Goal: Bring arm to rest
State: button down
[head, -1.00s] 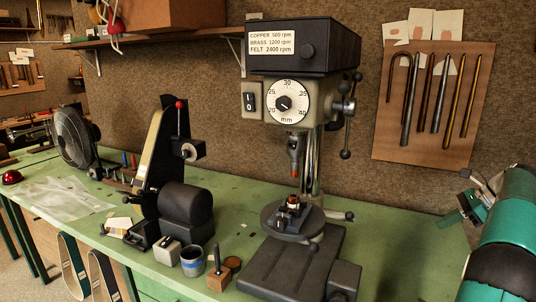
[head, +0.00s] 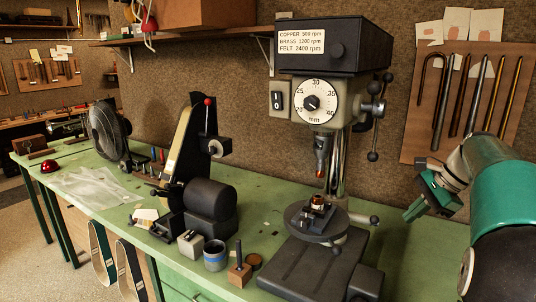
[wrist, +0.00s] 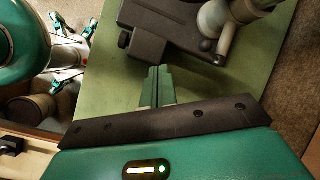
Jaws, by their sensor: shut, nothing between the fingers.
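My gripper (head: 411,213) shows at the right of the head view, at the end of my green and black arm. It is in the air right of the drill press (head: 325,60), pointing down and left. In the wrist view my gripper (wrist: 158,74) has its two green fingers together, with nothing between them. Beyond the fingertips in that view lies the dark drill press base (wrist: 165,25) on the green bench. The fingers look apart from the press and the bench.
The green bench (head: 255,215) carries a belt grinder (head: 185,150), a fan (head: 108,130), a blue-banded cup (head: 215,256) and a small wooden block (head: 240,274). A board with metal rods (head: 420,120) hangs on the wall behind my arm. A shelf (head: 190,37) runs above.

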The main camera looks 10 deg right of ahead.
jog(key=s+a+n+h, duration=0.1)
jog(key=s+a+n, duration=0.4)
jog(key=a, duration=0.5)
jog(key=s+a+n+h, duration=0.2)
jog(key=s+a+n, duration=0.3)
jog(key=a, duration=0.5)
jog(key=s+a+f+n+t+h, duration=0.1)
jog(key=s+a+f+n, duration=0.7)
jog(key=s+n, duration=0.1)
jog(key=shift+s+a+f+t, duration=0.25)
jog(key=shift+s+t, duration=0.15)
jog(key=shift+s, duration=0.35)
jog(key=shift+d, duration=0.1)
